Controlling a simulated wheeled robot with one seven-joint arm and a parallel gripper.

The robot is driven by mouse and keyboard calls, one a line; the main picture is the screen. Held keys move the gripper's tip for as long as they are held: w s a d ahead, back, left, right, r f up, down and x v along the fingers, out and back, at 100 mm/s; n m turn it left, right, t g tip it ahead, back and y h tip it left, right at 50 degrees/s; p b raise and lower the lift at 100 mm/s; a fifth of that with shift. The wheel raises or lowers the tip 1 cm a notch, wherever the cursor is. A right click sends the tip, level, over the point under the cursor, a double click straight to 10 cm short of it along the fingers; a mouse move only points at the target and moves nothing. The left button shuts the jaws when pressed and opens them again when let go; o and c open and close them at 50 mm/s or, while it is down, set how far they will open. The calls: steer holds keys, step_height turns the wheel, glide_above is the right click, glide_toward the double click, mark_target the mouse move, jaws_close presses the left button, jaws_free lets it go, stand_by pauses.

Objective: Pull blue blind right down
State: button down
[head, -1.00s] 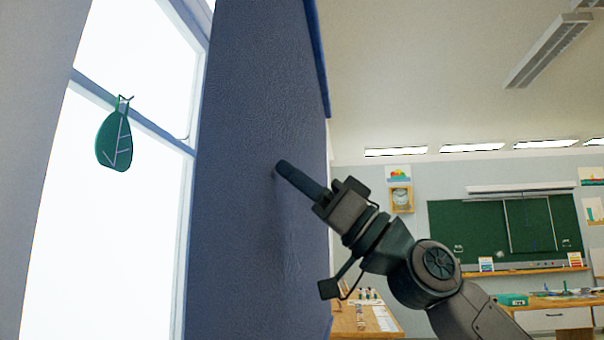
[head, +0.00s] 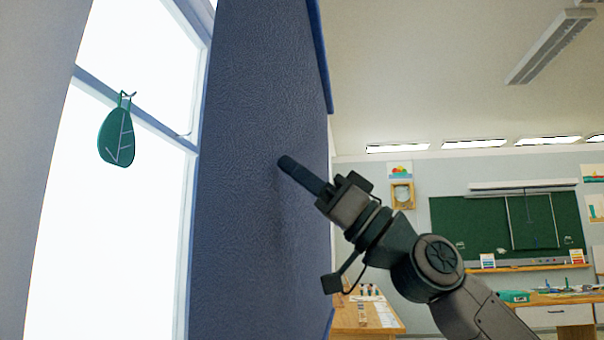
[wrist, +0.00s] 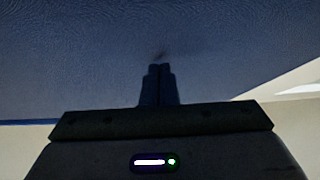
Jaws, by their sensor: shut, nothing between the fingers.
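A broad, dark blue textured surface (head: 245,120) hangs upright beside the bright window in the head view. It fills the upper part of the wrist view (wrist: 80,60). I cannot tell for sure whether it is the blue blind; no cord, handle or bottom bar shows on it. My gripper (head: 287,164) is shut and empty, its fingers pointing up and left at this surface. In the wrist view the closed fingertips (wrist: 160,70) are at or very near the surface, by a small dark mark or shadow. Contact is unclear.
The window (head: 110,220) at left has a green leaf-shaped ornament (head: 116,137) hanging in front. A table (head: 365,316) with small items stands beyond my arm. A green chalkboard (head: 470,225) and another desk (head: 555,313) are at the far right. The room between looks open.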

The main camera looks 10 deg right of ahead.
steer(key=shift+s+a+r+p, duration=0.15)
steer(key=shift+r+p, duration=0.15)
steer(key=shift+r, duration=0.25)
steer(key=shift+w+a+r+p, duration=0.1)
steer(key=shift+r+p, duration=0.15)
steer(key=shift+r, duration=0.3)
steer(key=b+v, duration=0.1)
steer(key=v, duration=0.8)
steer(key=shift+d, duration=0.3)
steer(key=c, duration=1.9)
jaws_free()
steer(key=shift+d+f, duration=0.2)
steer(key=shift+d, duration=0.05)
steer(key=o, duration=0.5)
steer(key=shift+s+d, duration=0.1)
